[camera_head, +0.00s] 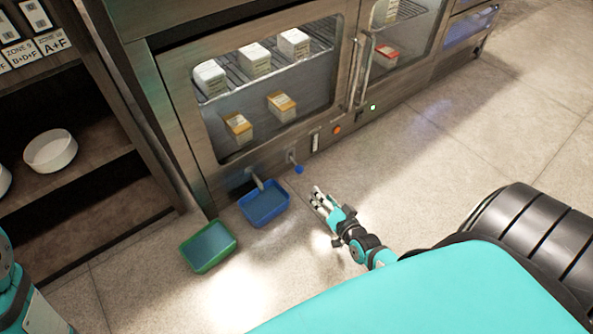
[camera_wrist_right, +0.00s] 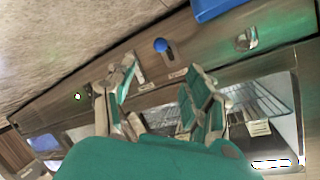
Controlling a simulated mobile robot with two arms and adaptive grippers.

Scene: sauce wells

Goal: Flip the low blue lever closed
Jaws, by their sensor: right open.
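The low blue lever (camera_head: 299,169) sticks out from the lower front of the steel cabinet, low above the floor. It is a short metal stem with a round blue knob. The knob also shows in the right wrist view (camera_wrist_right: 161,46), beyond the gap between the fingers. My right gripper (camera_head: 318,200) is open and empty, a little in front of and below the knob, apart from it. In the wrist view its two fingers (camera_wrist_right: 160,84) are spread. My left gripper is not in view.
A blue tray (camera_head: 283,203) stands on the floor under a metal spout (camera_head: 257,181), left of the lever. A green tray (camera_head: 229,256) lies further left. Glass-fronted compartments (camera_head: 300,75) hold boxes above. An orange button (camera_head: 337,129) is to the right.

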